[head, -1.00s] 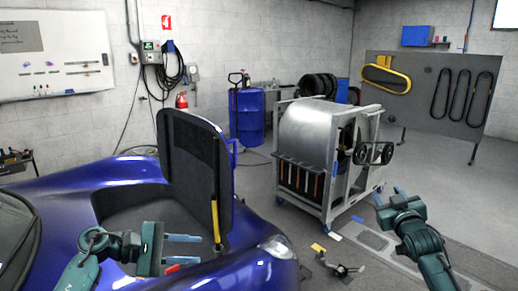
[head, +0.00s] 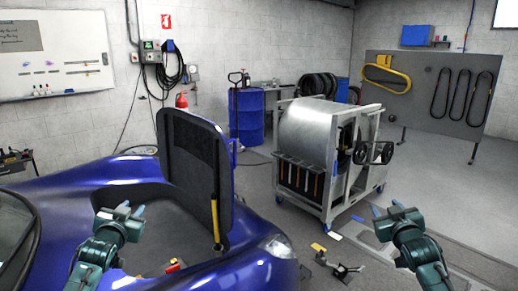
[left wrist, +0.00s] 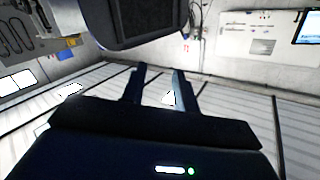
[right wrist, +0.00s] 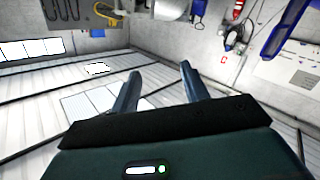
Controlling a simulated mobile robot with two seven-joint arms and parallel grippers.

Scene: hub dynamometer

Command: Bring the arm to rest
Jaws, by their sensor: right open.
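My left gripper (head: 131,208) is over the open front of the blue car, its fingers pointing up and away. In the left wrist view its two fingers (left wrist: 160,70) stand a little apart with nothing between them.
The blue car (head: 245,270) fills the lower left, with its dark-lined lid (head: 190,165) standing up. The wheeled metal cabinet (head: 312,130) stands mid-right. A small tool (head: 340,268) and a yellow piece (head: 318,247) lie on the floor. A belt board (head: 425,110) stands behind.

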